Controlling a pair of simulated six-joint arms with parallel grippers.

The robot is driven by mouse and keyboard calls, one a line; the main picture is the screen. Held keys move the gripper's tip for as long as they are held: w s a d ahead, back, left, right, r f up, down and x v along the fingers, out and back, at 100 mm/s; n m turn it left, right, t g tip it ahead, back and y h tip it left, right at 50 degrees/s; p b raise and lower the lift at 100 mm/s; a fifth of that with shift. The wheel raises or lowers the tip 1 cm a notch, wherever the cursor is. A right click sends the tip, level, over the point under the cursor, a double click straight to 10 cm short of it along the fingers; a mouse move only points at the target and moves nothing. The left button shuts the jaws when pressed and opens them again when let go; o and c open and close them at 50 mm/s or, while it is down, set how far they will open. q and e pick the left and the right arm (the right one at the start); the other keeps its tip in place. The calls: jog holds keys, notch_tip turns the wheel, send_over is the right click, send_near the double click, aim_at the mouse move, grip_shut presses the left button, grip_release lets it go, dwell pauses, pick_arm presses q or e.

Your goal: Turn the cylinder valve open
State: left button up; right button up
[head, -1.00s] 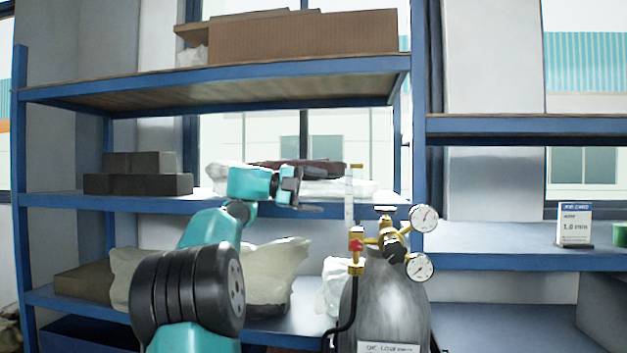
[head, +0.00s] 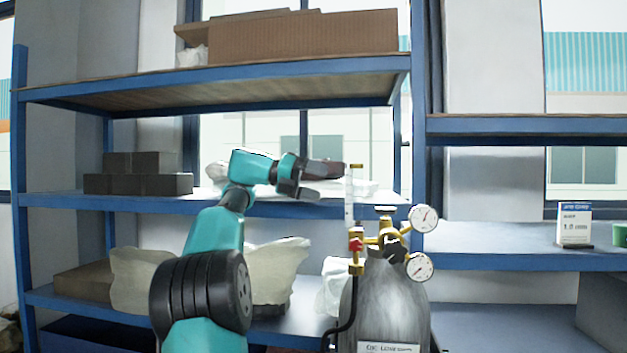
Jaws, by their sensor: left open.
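The grey gas cylinder (head: 384,305) stands upright at the lower middle right. Its valve (head: 386,210) has a dark knob on top of a brass body. My left gripper (head: 318,182) is open and empty. In the picture it is to the left of the valve and a little higher, apart from it, with its fingers pointing right. My right gripper is not in view.
A brass regulator (head: 388,240) carries two round gauges (head: 424,218) on the right of the valve. A clear flow tube (head: 349,192) with a red knob (head: 355,244) stands between my left gripper and the valve. A black hose (head: 345,325) hangs below. Blue shelves (head: 100,203) stand behind.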

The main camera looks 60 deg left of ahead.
pick_arm(q)
jog(key=m, duration=0.3)
jog(key=m+g, duration=0.1)
jog(key=m, duration=0.2)
jog(key=r+m, duration=0.1)
jog(key=m, duration=0.3)
jog(key=shift+s+a+y, duration=0.1)
jog(key=shift+s+y, duration=0.05)
jog(key=shift+y, duration=0.25)
